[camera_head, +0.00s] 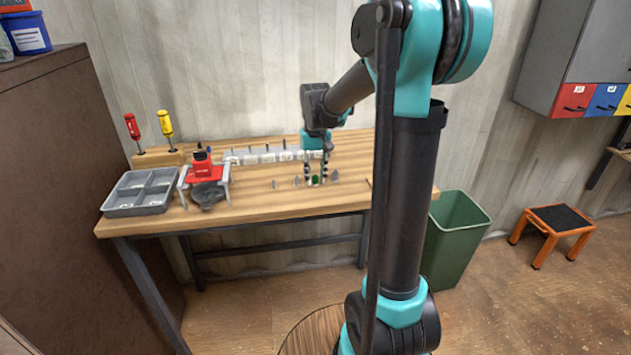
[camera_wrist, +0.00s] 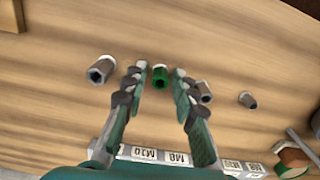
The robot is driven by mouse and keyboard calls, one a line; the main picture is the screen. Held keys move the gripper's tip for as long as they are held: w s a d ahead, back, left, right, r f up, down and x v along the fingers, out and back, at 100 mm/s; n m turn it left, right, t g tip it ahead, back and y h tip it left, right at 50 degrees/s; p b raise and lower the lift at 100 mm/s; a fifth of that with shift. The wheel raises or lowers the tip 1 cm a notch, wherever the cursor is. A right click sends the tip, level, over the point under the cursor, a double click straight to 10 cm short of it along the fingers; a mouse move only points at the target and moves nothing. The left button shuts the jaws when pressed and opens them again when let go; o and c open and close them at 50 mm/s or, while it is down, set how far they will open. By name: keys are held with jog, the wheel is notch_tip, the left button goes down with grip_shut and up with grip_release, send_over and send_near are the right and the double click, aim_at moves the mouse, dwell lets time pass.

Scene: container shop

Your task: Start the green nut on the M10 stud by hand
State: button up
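The green nut (camera_wrist: 159,76) lies on the wooden workbench between the two fingers of my gripper (camera_wrist: 160,70). The fingers are apart, with a gap visible on each side of the nut. In the head view my gripper (camera_head: 316,177) points down at the bench with the green nut (camera_head: 315,180) between its tips. A pale rack (camera_head: 270,157) with white labels and short upright studs stands along the back of the bench. In the wrist view an M10 label (camera_wrist: 144,154) shows on it; which stud it marks is hidden or too small to tell.
Grey nuts lie close on both sides: one at left (camera_wrist: 101,69), one beside the right finger (camera_wrist: 205,91), and a smaller one farther right (camera_wrist: 247,100). A red vise-like fixture (camera_head: 205,170), a grey divided tray (camera_head: 142,190) and two screwdrivers (camera_head: 148,130) occupy the bench's left. The front right is clear.

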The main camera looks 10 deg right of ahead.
jog(key=shift+c, duration=0.2)
grip_shut()
